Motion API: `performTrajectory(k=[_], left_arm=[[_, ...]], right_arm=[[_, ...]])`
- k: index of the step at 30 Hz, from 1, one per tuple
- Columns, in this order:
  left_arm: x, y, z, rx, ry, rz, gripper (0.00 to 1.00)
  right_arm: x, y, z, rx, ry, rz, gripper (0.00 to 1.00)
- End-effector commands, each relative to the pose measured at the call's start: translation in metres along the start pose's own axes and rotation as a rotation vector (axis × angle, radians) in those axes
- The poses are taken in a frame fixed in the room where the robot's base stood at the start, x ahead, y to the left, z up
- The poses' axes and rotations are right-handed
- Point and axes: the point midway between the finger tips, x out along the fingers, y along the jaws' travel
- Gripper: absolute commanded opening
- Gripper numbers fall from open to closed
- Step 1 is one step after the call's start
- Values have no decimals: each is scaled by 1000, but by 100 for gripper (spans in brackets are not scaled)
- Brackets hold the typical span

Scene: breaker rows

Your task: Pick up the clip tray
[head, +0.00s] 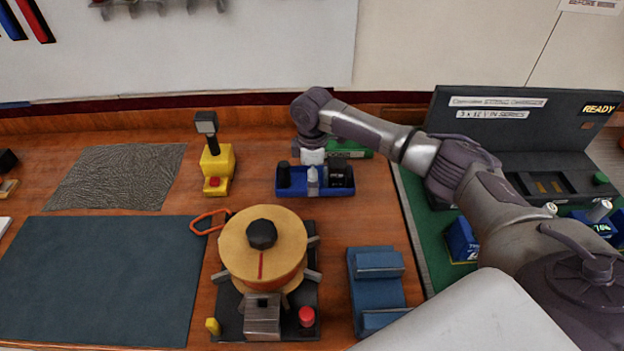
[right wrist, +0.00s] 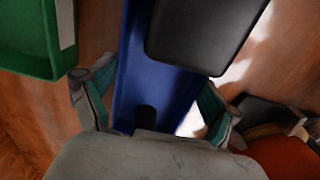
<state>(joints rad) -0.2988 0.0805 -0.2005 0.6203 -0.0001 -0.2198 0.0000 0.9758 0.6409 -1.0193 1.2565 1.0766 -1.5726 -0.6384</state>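The clip tray looks to be the long blue tray (head: 340,191) on the wooden bench in the head view, with dark blocks in it. In the right wrist view the blue tray (right wrist: 150,92) runs between the fingers of my right gripper (right wrist: 158,85), with a black block (right wrist: 205,35) on its far part. The fingers are spread on either side of the tray. Whether they touch its walls is hard to tell. In the head view my right gripper (head: 313,172) points down over the tray's middle. My left gripper is not in view.
A green bin (head: 350,148) lies just behind the tray. A yellow stand (head: 218,168) is to its left, a round tan fixture (head: 262,250) in front, and a blue holder (head: 377,290) at front right. A dark mat (head: 100,275) lies at left.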

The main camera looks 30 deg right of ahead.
Motion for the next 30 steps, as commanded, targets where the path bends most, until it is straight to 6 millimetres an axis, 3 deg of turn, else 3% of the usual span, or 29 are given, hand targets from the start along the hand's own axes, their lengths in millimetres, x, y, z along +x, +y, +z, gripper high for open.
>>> performTrajectory(k=[1, 6, 17, 30], left_arm=[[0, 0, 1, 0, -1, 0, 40], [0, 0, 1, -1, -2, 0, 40], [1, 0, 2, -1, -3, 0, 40], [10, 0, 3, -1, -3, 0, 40]], right_arm=[[0, 0, 0, 0, 0, -1, 67], [0, 0, 0, 0, 0, -1, 38], [-5, 1, -1, 0, 3, 2, 38], [-46, -5, 5, 0, 2, 1, 38]])
